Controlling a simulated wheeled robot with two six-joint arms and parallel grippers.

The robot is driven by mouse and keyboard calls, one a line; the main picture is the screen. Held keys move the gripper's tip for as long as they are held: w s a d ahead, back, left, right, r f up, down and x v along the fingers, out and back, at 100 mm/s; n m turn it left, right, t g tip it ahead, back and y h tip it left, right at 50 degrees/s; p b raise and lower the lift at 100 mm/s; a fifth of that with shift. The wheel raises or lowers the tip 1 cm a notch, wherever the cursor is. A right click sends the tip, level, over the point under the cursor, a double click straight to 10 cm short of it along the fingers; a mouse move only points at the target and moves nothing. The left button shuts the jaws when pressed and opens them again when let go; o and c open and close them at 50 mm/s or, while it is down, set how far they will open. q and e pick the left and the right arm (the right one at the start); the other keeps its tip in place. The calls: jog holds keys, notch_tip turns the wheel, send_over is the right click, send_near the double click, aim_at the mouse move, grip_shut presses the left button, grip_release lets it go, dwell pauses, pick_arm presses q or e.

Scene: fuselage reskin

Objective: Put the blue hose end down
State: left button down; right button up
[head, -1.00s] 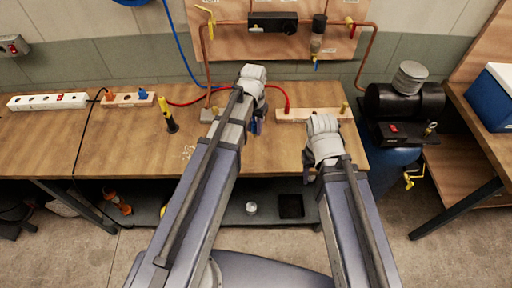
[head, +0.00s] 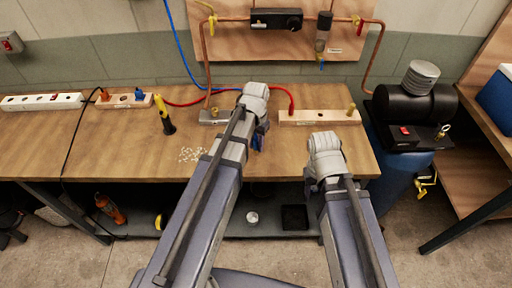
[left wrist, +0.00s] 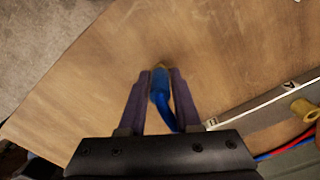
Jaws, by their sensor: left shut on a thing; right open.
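In the left wrist view, the blue hose end (left wrist: 160,88) with its brass-coloured tip sits between the fingers of my left gripper (left wrist: 160,78), which is shut on it. The hose bends away to the lower right. Bare wooden bench top (left wrist: 90,75) lies beneath the tip; I cannot tell whether they touch. In the head view my left gripper (head: 257,143) is over the bench, with a bit of blue showing, mostly hidden by its wrist. My right gripper (head: 311,184) is open at the bench's front edge, largely hidden behind its own wrist.
A labelled wooden block (head: 320,118) with a brass fitting stands at the bench's back right. A yellow-and-black tool (head: 164,115) stands to the left. A red hose (head: 283,95) runs behind my left wrist. A black compressor (head: 410,104) is at right.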

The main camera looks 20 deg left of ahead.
aim_at(256, 140)
pick_arm(q)
jog(key=shift+r, duration=0.1)
jog(key=shift+f, duration=0.2)
jog(key=c, duration=0.6)
grip_release()
jog(key=shift+r, duration=0.15)
notch_tip(256, 140, up, 12)
jog(key=p, duration=1.2)
jog(key=shift+r, duration=0.1)
jog(key=s+d+m+y, duration=0.1)
jog(key=s+d, duration=0.9)
jog(key=s, duration=0.4)
jog(key=shift+s+d, duration=0.15)
jog(key=shift+d, duration=0.1)
notch_tip(256, 140, down, 4)
jog(key=b, duration=0.4)
